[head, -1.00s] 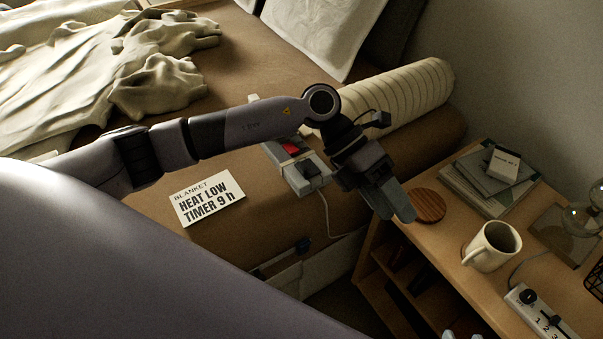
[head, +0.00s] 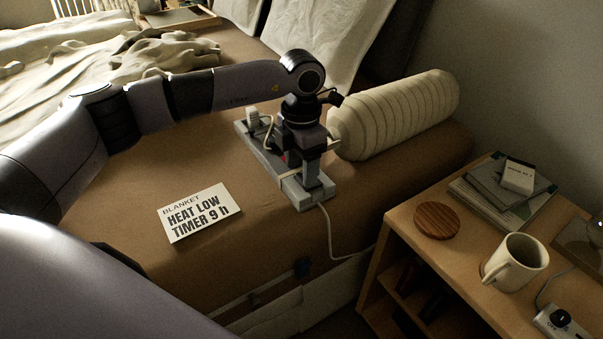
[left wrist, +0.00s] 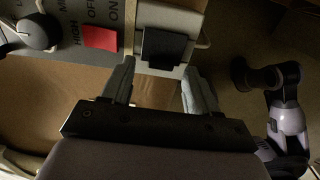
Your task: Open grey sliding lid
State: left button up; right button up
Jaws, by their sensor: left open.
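A long grey control box (head: 311,200) lies on the brown bed beneath my left gripper. In the left wrist view, its panel (left wrist: 113,12) carries a dark knob (left wrist: 37,32), a red switch (left wrist: 100,37) and, on a lighter grey section (left wrist: 196,20) that seems to be the lid, a black block (left wrist: 165,47). My left gripper (head: 300,178) points down over the near end of the box. In the left wrist view, its open fingers (left wrist: 158,70) stand at either side of the block's near edge; contact cannot be told. In the head view, my gripper hides the block.
A white label card (head: 199,212) lies left of the box. A ribbed bolster (head: 395,115) lies behind it on the right. A pale cord (head: 330,240) runs down the bed's side. The bedside table (head: 425,255) holds a mug (head: 515,262), a wooden disc (head: 437,220) and books (head: 480,205).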

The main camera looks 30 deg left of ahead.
pick_arm(q)
jog(key=shift+f, duration=0.75)
grip_shut()
